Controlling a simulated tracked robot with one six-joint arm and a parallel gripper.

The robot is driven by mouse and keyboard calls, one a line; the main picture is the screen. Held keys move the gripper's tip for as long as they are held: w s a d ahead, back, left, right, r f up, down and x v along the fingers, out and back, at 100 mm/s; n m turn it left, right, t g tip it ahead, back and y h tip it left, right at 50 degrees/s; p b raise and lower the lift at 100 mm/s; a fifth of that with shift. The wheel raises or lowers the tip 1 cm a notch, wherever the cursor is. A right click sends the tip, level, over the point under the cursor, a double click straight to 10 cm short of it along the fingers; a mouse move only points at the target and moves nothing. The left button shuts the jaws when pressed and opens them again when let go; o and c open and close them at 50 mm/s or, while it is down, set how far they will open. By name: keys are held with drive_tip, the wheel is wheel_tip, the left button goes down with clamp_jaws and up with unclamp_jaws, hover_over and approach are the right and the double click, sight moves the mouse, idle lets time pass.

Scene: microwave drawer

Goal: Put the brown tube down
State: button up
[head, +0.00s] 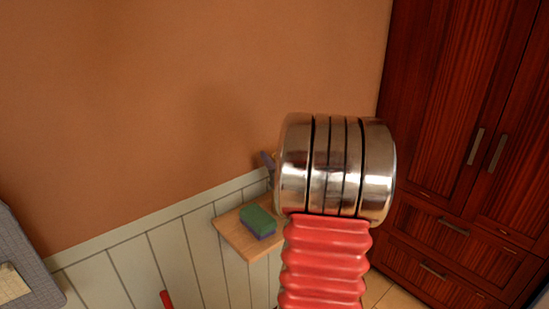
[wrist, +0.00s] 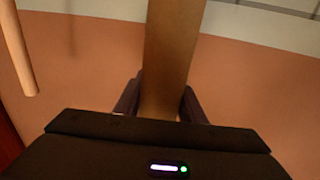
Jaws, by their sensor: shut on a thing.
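The brown tube (wrist: 172,45) is in the wrist view. It runs from the top edge down between the two dark fingers of my gripper (wrist: 160,98). My gripper is shut on it, with one finger on each side. The tube's far end is cut off by the top of the wrist view, and its near end is hidden behind the gripper body. In the head view my arm's metal and red segments fill the middle right, and I cannot make out the tube there.
A small wooden shelf (head: 232,235) on the panelled wall holds a green and blue sponge (head: 258,221). A dark red wooden cabinet (head: 440,130) stands at the right. A grey surface (head: 25,265) shows at lower left. A pale wooden rod (wrist: 18,50) shows left in the wrist view.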

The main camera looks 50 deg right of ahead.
drive_tip(key=shift+f, duration=0.1)
drive_tip(key=o, duration=1.2)
drive_tip(key=shift+o, duration=0.2)
drive_tip(key=v, duration=1.2)
drive_tip(key=shift+s, duration=0.1)
